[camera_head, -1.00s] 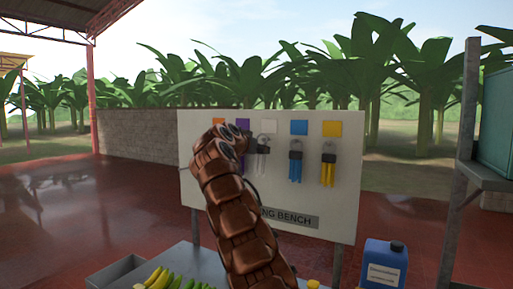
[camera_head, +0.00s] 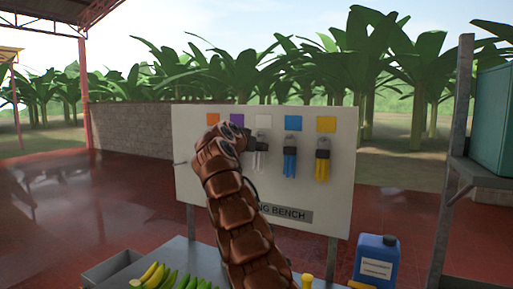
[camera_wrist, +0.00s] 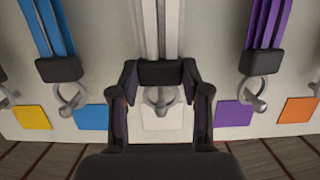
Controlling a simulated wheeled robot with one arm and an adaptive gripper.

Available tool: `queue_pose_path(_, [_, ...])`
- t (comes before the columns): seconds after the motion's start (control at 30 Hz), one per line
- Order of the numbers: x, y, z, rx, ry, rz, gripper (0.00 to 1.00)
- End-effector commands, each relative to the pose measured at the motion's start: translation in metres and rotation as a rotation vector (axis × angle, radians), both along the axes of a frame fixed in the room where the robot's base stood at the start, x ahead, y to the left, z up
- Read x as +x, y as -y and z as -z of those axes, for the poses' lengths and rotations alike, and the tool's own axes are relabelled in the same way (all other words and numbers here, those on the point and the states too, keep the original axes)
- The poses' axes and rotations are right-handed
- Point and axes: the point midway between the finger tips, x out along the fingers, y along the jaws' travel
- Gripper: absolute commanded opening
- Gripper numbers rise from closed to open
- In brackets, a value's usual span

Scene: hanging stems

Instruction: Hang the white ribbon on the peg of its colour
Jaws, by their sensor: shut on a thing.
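The white ribbon (camera_head: 261,160) hangs in pale strands on the board, below the white square (camera_head: 264,121). In the wrist view, which shows the board upside down, my gripper (camera_wrist: 161,84) is shut on the dark band of the white ribbon (camera_wrist: 158,30), one finger on each side. The ribbon's metal ring (camera_wrist: 161,98) overlaps the peg in front of the white square (camera_wrist: 162,118). Whether the ring is fully around the peg is hard to tell. In the head view my arm hides most of the gripper.
The blue ribbon (camera_head: 290,162) and yellow ribbon (camera_head: 322,165) hang to the right on the board (camera_head: 335,195). The purple ribbon (camera_wrist: 268,25) hangs close beside my gripper. Bananas (camera_head: 165,278) and a blue jug (camera_head: 376,262) are lower down; a metal shelf stands right.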

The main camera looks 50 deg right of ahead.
Motion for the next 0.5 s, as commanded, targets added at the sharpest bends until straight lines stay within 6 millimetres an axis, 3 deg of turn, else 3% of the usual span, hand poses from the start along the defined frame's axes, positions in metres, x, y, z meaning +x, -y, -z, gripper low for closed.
queue_pose_path(0.33, [-0.0003, 0.0002, -0.0001, 0.0, 0.0, 0.001, 0.27])
queue_pose_path(0.37, [-0.0003, 0.0002, -0.0001, 0.0, 0.0, 0.001, 0.49])
queue_pose_path(0.5, [-0.0004, 0.0001, -0.0001, 0.0, 0.0, 0.001, 0.63])
